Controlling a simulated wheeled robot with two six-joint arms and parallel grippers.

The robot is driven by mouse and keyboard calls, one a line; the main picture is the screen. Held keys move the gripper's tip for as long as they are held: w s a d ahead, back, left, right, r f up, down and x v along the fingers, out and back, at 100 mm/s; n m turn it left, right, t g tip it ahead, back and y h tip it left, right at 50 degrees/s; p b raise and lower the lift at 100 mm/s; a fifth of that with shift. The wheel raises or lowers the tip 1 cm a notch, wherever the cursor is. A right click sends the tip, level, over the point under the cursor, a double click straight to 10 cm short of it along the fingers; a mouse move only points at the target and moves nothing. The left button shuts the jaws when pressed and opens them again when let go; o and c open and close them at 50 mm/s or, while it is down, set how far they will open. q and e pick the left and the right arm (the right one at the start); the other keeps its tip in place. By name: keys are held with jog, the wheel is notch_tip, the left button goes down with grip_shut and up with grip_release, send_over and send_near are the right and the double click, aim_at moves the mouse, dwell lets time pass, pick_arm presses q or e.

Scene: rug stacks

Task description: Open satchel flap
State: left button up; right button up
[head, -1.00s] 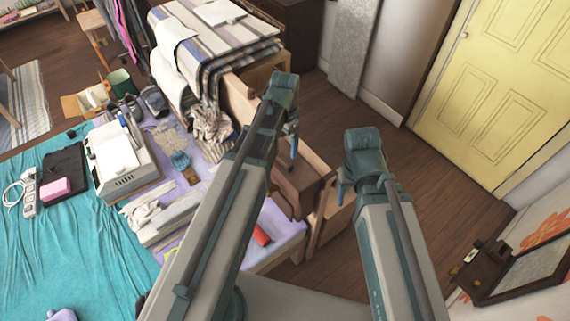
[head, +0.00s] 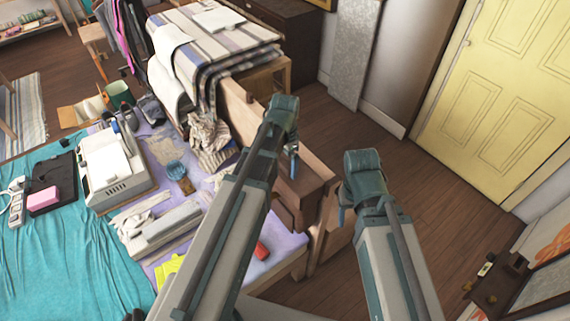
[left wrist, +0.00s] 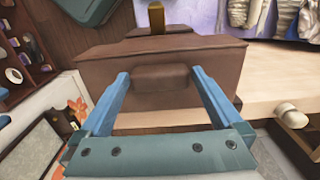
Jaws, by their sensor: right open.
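A brown, box-shaped thing that looks like the satchel (head: 308,176) stands at the end of the bed in the head view, partly hidden by my left arm. In the left wrist view its front (left wrist: 150,58) faces the camera, with a darker raised pad (left wrist: 160,78) in the middle. The flap looks closed. My left gripper (left wrist: 160,73) is open and empty, its blue fingers on either side of the pad; I cannot tell whether they touch. My right gripper (head: 342,205) is open and empty, right of the satchel.
The bed (head: 75,260) at left carries a printer-like machine (head: 115,165), clothes and a red object (head: 262,250). A striped cloth stack (head: 215,45) stands behind. Wooden floor (head: 430,190) is clear towards the yellow door (head: 510,90). A dark framed piece (head: 535,290) is at lower right.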

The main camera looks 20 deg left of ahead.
pick_arm(q)
grip_shut()
dwell(0.3)
